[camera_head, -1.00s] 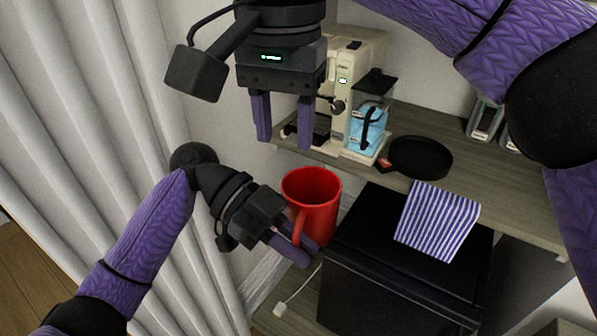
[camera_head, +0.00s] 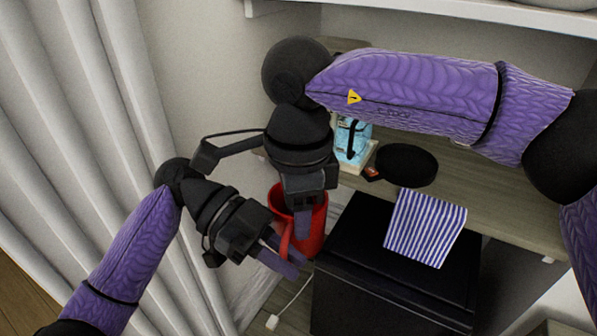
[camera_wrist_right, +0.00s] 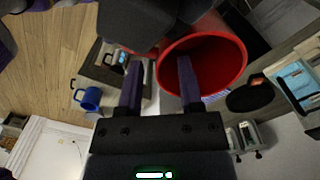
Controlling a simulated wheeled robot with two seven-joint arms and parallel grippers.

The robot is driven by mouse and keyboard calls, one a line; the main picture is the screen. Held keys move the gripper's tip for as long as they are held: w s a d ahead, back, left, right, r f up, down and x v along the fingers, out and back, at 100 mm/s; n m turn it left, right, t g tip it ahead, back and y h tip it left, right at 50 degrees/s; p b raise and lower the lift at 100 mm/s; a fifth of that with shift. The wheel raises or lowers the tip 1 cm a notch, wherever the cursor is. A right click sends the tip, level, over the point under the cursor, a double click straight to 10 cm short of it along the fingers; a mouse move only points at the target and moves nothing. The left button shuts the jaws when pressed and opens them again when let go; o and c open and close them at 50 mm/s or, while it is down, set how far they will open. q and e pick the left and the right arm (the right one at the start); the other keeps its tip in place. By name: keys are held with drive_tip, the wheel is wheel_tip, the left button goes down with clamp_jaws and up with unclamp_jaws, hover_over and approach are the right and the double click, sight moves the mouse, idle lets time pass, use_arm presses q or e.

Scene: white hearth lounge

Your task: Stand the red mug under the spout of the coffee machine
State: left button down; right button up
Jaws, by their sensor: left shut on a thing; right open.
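The red mug (camera_head: 316,222) is upright in the air left of the black box. My left gripper (camera_head: 283,257) is shut on the mug, at its handle side. My right gripper (camera_head: 302,222) is open, pointing down over the mug's rim. In the right wrist view, its fingers (camera_wrist_right: 160,82) straddle the mug wall (camera_wrist_right: 222,50), one finger over the mug's opening and the other outside; contact cannot be told.
A black pan (camera_head: 407,165) lies on the wooden shelf (camera_head: 480,200) beside the machine. A striped cloth (camera_head: 425,228) drapes over the black box (camera_head: 385,275) below. A white curtain (camera_head: 60,130) hangs at the left. A blue mug (camera_wrist_right: 88,98) shows in the right wrist view.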

drive_tip(key=shift+f, duration=0.35)
drive_tip(key=shift+c, duration=0.2)
clamp_jaws()
drive_tip(key=shift+s+a, duration=0.1)
drive_tip(key=shift+a, duration=0.05)
idle(0.8)
